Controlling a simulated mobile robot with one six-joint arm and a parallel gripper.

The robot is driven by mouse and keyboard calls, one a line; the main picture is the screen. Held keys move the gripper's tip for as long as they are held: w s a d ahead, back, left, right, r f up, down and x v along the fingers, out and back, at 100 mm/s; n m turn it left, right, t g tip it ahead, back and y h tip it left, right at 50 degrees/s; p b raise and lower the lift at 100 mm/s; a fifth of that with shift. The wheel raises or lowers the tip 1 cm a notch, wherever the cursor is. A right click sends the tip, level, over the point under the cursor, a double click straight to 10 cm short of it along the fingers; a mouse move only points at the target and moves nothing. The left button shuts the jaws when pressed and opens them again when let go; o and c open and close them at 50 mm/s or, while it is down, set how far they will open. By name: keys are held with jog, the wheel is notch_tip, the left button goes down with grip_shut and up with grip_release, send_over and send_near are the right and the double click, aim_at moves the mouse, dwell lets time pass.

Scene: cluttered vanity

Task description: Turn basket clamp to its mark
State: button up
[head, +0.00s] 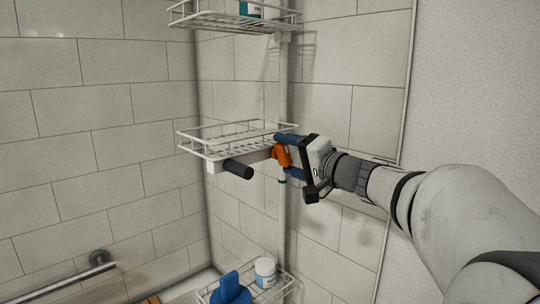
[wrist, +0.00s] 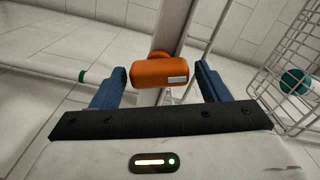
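The orange clamp (head: 282,155) sits on the white vertical pole (head: 283,105) at the level of the middle wire basket (head: 215,137). In the wrist view the clamp (wrist: 158,73) is a rounded orange block with a small white patch at its right end. My gripper (head: 283,155) reaches in from the right with its blue fingers above and below the clamp. In the wrist view the fingers stand apart, one on each side of the clamp, with a gap at least on the right. A green band (head: 282,181) shows on the pole below the clamp; I cannot tell whether it is the mark.
A black-ended handle (head: 238,168) juts out below the middle basket. An upper basket (head: 235,18) holds a bottle. A lower basket holds a white jar (head: 265,271) and a blue bottle (head: 231,289). A grab bar (head: 75,276) is on the left wall. Tiled walls stand close behind.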

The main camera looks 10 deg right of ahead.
jog(key=c, duration=0.8)
jog(key=shift+f+m+b, duration=0.15)
jog(key=shift+m+b, duration=0.65)
jog(key=shift+b, duration=0.05)
jog(key=shift+r+m+b, duration=0.2)
jog(key=shift+m+b, duration=0.35)
jog(key=shift+m, duration=0.85)
jog(key=o, duration=1)
jog(key=b+v, duration=0.1)
jog(key=v, duration=0.7)
jog(key=shift+b, duration=0.3)
